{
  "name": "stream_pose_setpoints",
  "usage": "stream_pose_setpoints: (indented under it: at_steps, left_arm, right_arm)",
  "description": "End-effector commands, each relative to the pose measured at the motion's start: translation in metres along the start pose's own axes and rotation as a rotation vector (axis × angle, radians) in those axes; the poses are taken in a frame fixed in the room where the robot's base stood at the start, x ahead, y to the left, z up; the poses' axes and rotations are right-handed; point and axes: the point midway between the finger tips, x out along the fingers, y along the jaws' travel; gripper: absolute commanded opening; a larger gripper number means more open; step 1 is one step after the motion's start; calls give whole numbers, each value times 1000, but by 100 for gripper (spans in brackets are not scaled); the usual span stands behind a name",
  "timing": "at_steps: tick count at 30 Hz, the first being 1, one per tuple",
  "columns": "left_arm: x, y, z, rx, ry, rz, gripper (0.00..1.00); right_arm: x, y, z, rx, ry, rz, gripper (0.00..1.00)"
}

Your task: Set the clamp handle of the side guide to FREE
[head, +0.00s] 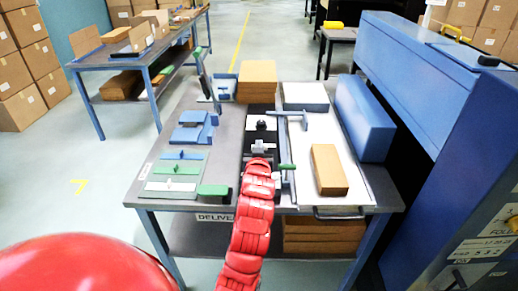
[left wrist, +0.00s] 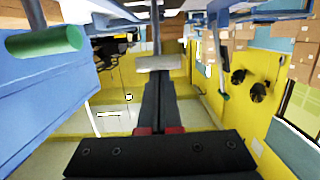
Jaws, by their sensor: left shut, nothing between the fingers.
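A green-gripped clamp handle (head: 287,166) stands by the near end of the grey side guide (head: 290,119), on the white board's left edge. The green grip (left wrist: 45,42) is large at the upper left of the left wrist view, on a dark lever. My left gripper (head: 262,150) is just left of the handle in the head view, apart from it. Its dark fingers (left wrist: 156,92) are shut and empty in the left wrist view. I cannot read any FREE mark or tell the handle's setting. My right gripper is out of view.
The grey table (head: 225,145) holds a brown block (head: 328,169) to the right, a brown stack (head: 257,80) behind, and blue, green and white pieces at left. Another green handle (head: 214,190) is at the near left. A tall blue machine (head: 425,110) bounds the right.

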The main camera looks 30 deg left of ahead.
Motion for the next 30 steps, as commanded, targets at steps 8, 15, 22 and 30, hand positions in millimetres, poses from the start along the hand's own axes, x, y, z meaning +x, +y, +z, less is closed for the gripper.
stream_pose_setpoints:
  at_steps: [8,15,22,30]
  left_arm:
    - [0,0,0,0,6,-1,0]
    - [0,0,-1,0,7,-1,0]
    - [9,4,-25,0,11,0,0]
    - [-15,7,-38,0,9,3,0]
  right_arm:
    - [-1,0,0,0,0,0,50]
    - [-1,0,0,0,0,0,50]
    - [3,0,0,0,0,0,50]
    - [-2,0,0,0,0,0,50]
